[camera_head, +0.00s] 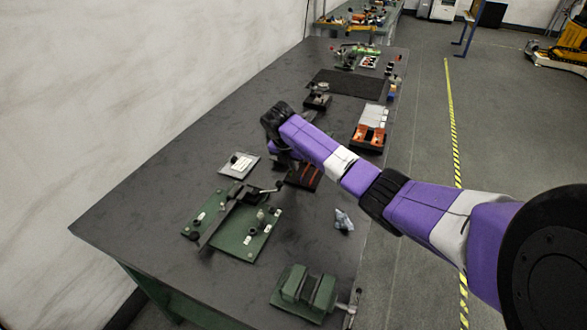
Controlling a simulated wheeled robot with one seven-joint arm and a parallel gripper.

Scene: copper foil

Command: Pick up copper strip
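A small dark holder (293,180) with reddish-brown, copper-coloured strips (308,175) lies on the dark workbench (150,215), partly hidden by my arm. I cannot tell the strips apart clearly at this size. My gripper (286,163) is low over the bench, at the left edge of this holder. Its fingers are small, dark and mostly hidden by my purple and white arm, so I cannot see whether they are open, shut or touching a strip.
A green-based lever tool (240,242) stands in front, with a green vise (305,290) nearer. A white card (239,164) lies to the left. An orange-and-black tray (370,135) and a dark mat (348,83) lie farther back. The bench's left part is clear.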

